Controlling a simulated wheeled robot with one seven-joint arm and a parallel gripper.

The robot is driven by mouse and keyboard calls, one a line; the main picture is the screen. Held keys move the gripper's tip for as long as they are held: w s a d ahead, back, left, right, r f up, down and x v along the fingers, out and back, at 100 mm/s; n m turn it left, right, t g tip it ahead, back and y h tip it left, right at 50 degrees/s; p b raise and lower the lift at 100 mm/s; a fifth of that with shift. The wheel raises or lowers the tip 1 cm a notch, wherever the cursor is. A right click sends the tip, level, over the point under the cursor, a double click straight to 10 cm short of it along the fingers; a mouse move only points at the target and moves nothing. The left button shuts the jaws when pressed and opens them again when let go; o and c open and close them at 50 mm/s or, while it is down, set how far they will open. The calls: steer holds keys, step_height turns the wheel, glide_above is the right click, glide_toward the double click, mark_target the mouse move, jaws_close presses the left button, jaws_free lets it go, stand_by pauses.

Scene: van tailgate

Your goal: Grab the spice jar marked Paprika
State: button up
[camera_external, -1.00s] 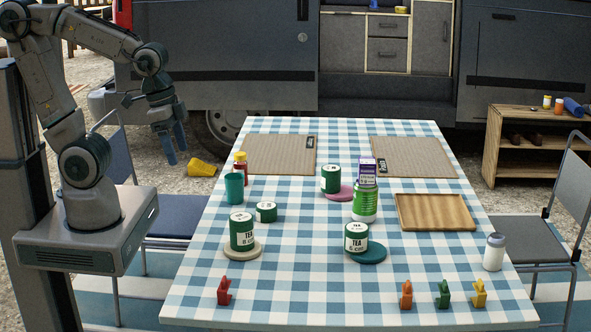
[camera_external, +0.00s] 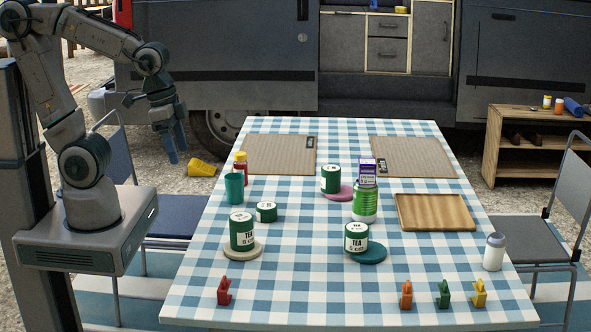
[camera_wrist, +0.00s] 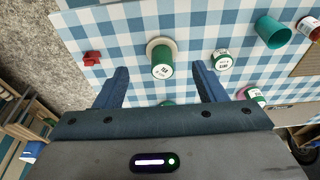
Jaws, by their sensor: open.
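A small red jar with a pale label band (camera_external: 240,163) stands at the left side of the table, behind a teal cup (camera_external: 235,188). It also shows at the upper right edge of the wrist view (camera_wrist: 308,27). Its label is too small to read, so I cannot tell if it says Paprika. Small jars with white (camera_external: 547,102) and orange (camera_external: 559,106) colouring stand on the wooden shelf at right, also unreadable. My gripper (camera_external: 174,145) is open and empty, in the air left of the table, apart from everything. Its spread fingers show in the wrist view (camera_wrist: 159,76).
A wooden tray (camera_external: 436,226) lies at right, a white bottle (camera_external: 494,252) near the edge. Chairs flank the table.

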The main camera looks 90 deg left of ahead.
steer(key=w+a+r+n+p, duration=0.1)
steer(key=w+a+n, duration=0.2)
steer(key=w+a, duration=0.4)
steer(key=n+g+p, duration=0.3)
steer(key=n, duration=0.6)
glide_above(241, 166)
steer(key=a, duration=0.2)
steer(key=f, duration=0.8)
steer(key=shift+s, duration=0.25)
step_height(241, 166, down, 14)
steer(key=shift+a+r+p, duration=0.1)
steer(key=shift+r+p, duration=0.05)
steer(key=shift+p, duration=0.6)
steer(key=c, duration=1.1)
